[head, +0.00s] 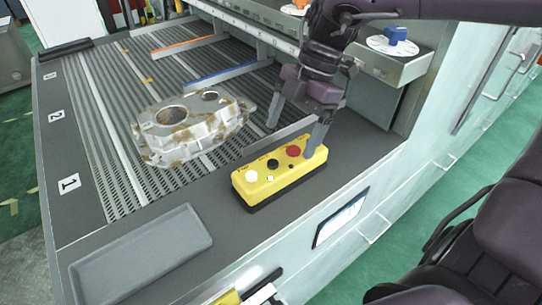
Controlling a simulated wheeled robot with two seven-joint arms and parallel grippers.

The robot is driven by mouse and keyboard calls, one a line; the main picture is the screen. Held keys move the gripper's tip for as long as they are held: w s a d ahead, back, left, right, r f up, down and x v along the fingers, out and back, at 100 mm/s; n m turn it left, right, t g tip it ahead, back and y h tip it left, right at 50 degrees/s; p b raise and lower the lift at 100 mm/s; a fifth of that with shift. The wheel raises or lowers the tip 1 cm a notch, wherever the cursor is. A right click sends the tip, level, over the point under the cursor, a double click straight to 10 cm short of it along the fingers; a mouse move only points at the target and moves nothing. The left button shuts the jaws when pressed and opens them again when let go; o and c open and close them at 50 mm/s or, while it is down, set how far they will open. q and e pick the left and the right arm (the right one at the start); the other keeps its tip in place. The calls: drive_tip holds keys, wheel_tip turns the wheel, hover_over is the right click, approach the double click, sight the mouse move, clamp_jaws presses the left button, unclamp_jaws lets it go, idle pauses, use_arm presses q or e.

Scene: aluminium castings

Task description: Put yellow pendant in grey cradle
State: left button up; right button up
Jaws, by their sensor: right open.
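The yellow pendant (262,188) lies on the dark grey front ledge of the workbench, with a black base and white, black and red buttons on top. The grey cradle (205,239) is a shallow, empty rectangular tray on the same ledge, to the lower left of the pendant. My right gripper (291,141) is open, its fingers pointing down at the pendant's far right end near the red button. One finger is beyond the pendant; the other overlaps its right end in the picture, and contact cannot be told. My left gripper is not in view.
An aluminium casting (190,132) lies on the slatted bed left of my right gripper. Blue (221,74) and orange (188,45) strips lie farther back. A side shelf (400,68) bears a blue part (396,34) on a white disc. The ledge between pendant and cradle is clear.

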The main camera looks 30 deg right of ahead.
sight(282, 159)
drive_tip(key=shift+s+a+f+p, duration=0.25)
drive_tip(key=shift+s+a+f, duration=0.1)
drive_tip(key=shift+f, duration=0.25)
drive_tip(key=shift+s+a+f+p, duration=0.25)
drive_tip(key=shift+s+a+f, duration=0.1)
drive_tip(key=shift+f, duration=0.25)
drive_tip(key=x, duration=0.1)
drive_tip(key=p+x, duration=0.1)
drive_tip(key=shift+w+f, duration=0.25)
drive_tip(key=shift+f, duration=0.1)
drive_tip(key=shift+a+f, duration=0.3)
drive_tip(key=shift+f, duration=0.4)
drive_tip(key=c, duration=0.8)
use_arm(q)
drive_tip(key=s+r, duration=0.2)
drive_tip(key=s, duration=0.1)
use_arm(e)
drive_tip(key=shift+r, duration=0.1)
drive_tip(key=c, duration=0.7)
